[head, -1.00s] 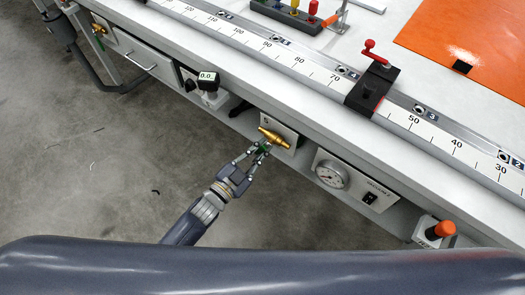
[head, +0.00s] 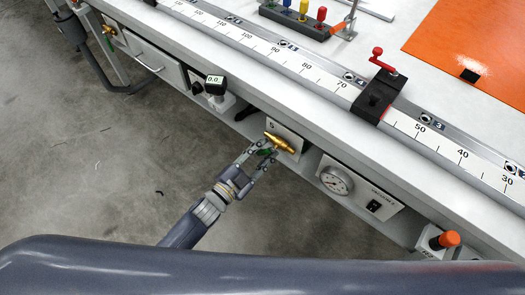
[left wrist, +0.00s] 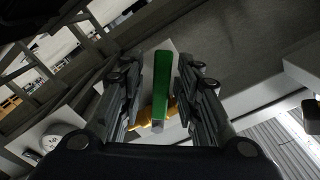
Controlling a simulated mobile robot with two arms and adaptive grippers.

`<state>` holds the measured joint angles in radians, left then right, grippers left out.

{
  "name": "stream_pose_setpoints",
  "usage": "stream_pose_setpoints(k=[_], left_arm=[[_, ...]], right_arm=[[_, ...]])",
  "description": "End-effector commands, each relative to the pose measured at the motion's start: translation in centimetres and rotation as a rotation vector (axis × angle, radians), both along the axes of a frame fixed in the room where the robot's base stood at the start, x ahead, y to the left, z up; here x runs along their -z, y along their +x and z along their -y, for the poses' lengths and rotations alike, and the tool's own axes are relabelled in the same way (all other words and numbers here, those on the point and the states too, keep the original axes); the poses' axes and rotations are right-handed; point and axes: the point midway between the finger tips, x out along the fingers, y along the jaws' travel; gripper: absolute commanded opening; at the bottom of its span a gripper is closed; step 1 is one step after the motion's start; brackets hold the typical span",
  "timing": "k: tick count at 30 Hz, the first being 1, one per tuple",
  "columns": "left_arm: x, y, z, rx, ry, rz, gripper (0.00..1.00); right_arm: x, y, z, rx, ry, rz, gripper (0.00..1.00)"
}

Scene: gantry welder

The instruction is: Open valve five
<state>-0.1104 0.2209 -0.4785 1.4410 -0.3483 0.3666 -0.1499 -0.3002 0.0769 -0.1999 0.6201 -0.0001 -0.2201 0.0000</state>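The brass valve (head: 280,143) sits on a small pale plate on the bench's front side, with a digit above it too small to read surely. Its green lever (head: 266,152) points out towards my left gripper (head: 260,155). In the left wrist view the green lever (left wrist: 162,82) stands between the two fingers of my left gripper (left wrist: 159,70), with a gap on each side. The gripper is open around the lever, and the brass body (left wrist: 150,115) shows below and behind it. My right gripper is not in view.
Right of the valve are a round gauge (head: 336,181) and a black switch (head: 374,206) on a panel, then an orange knob (head: 449,239). The bench edge overhangs the valve. The floor in front is clear.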

Motion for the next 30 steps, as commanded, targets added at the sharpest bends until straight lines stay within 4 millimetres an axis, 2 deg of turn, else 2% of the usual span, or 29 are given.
stream_pose_setpoints(k=[11,24,30], left_arm=[[-0.1,-0.4,-0.4,0.000,-0.002,0.002,0.33],[0.0,-5.5,-4.0,0.000,-0.001,-0.001,0.33],[-0.1,-6.4,-4.7,-0.001,0.000,0.000,0.33]], right_arm=[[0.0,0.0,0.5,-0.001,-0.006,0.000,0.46],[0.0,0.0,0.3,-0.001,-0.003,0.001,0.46],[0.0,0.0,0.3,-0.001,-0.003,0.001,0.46]])
